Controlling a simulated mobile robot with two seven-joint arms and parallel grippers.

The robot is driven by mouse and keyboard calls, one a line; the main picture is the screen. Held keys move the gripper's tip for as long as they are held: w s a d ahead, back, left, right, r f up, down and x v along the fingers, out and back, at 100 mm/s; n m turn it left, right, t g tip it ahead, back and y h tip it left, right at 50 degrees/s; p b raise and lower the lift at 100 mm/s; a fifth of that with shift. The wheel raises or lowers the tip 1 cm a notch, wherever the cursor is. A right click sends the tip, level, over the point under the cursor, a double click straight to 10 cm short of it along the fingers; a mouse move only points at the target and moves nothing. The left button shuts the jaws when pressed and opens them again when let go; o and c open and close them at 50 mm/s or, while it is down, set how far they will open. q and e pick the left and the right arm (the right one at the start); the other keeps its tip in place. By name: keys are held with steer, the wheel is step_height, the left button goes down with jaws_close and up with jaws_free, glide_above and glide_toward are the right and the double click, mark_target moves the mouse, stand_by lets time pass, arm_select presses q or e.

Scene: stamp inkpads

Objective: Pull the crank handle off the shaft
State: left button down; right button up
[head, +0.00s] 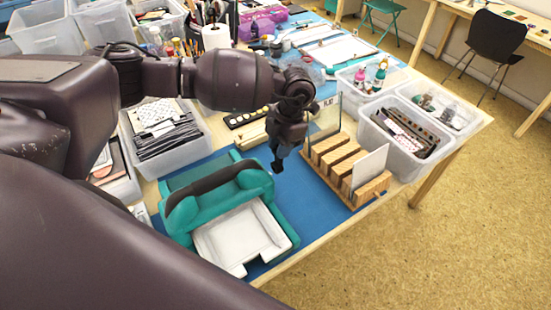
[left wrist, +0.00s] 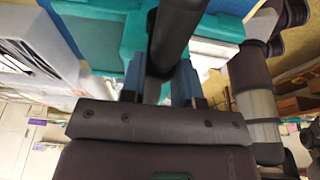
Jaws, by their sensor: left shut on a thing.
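The teal machine (head: 184,222) stands on the blue mat, with a thick dark bar (head: 218,176) across its top and a white tray at its front. My left gripper (head: 277,166) points down just beyond the machine's right rear. In the left wrist view, the left gripper (left wrist: 158,88) has its two blue-grey fingers on either side of a dark bar close to the teal body (left wrist: 105,30). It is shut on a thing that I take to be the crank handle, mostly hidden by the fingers. The shaft cannot be made out. My right gripper is not in view.
A wooden slotted rack (head: 335,158) with upright panels stands close to the right of the left gripper. Clear plastic bins (head: 398,158) line the table's right side. A bin of dark folders (head: 168,140) stands behind the machine. Blue mat (head: 305,205) is bare between machine and rack.

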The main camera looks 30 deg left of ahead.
arm_select(q)
steer(key=shift+s+p+v, duration=0.2)
steer(key=shift+p+v, duration=0.3)
steer(key=shift+v, duration=0.45)
steer(key=shift+a+r+p, duration=0.1)
steer(key=shift+r+p, duration=0.55)
steer(key=shift+r, duration=0.65)
